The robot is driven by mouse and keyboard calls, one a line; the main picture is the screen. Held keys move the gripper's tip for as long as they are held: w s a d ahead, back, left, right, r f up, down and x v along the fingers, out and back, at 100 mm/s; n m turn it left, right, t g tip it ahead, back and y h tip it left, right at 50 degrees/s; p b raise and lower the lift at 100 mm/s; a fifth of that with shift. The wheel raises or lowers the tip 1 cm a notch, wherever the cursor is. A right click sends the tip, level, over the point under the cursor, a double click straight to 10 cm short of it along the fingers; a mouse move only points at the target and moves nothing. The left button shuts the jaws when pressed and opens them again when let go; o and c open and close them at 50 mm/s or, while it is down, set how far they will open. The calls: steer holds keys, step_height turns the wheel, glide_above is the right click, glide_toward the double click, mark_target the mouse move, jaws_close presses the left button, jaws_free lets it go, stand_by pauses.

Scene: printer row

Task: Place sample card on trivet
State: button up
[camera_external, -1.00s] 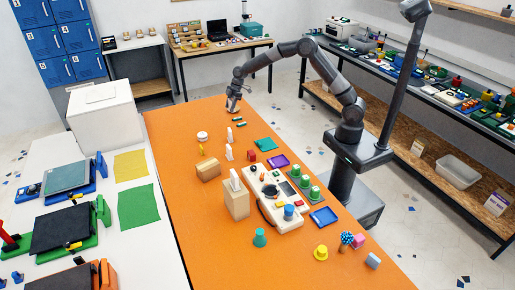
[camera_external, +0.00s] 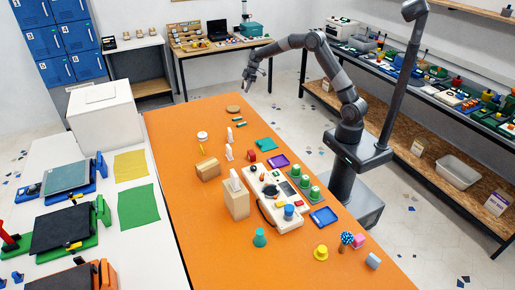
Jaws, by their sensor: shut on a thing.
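My gripper (camera_external: 247,86) is raised near the far end of the orange table, above and to the right of a round tan disc that looks like the trivet (camera_external: 233,109). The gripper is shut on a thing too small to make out. The disc lies flat on the table, and its visible top is bare. I cannot pick out the sample card for certain. A small white upright piece (camera_external: 229,152) and another white piece (camera_external: 230,133) stand nearer than the disc.
The orange table (camera_external: 190,130) holds a white round item (camera_external: 202,136), small green pieces (camera_external: 238,118), a green mat (camera_external: 266,144), a cardboard box (camera_external: 208,169), a wooden block (camera_external: 236,200) and a cream panel (camera_external: 276,205). The table's far left is clear.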

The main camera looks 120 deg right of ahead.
steer(key=w+f, duration=0.2)
steer(key=w, duration=0.1)
steer(key=w+a+f, duration=0.1)
steer(key=w, duration=0.2)
steer(key=w+a+f, duration=0.1)
steer(key=w+f, duration=0.1)
steer(key=w, duration=0.1)
steer(key=shift+w+a+f, duration=0.1)
steer(key=shift+w+f, duration=0.1)
steer(key=shift+f, duration=0.15)
steer(key=shift+w+f, duration=0.1)
steer(key=shift+f, duration=1.95)
steer(key=shift+f, duration=0.2)
steer(key=o, duration=1)
steer(key=v, duration=1.2)
steer(key=shift+r, duration=0.3)
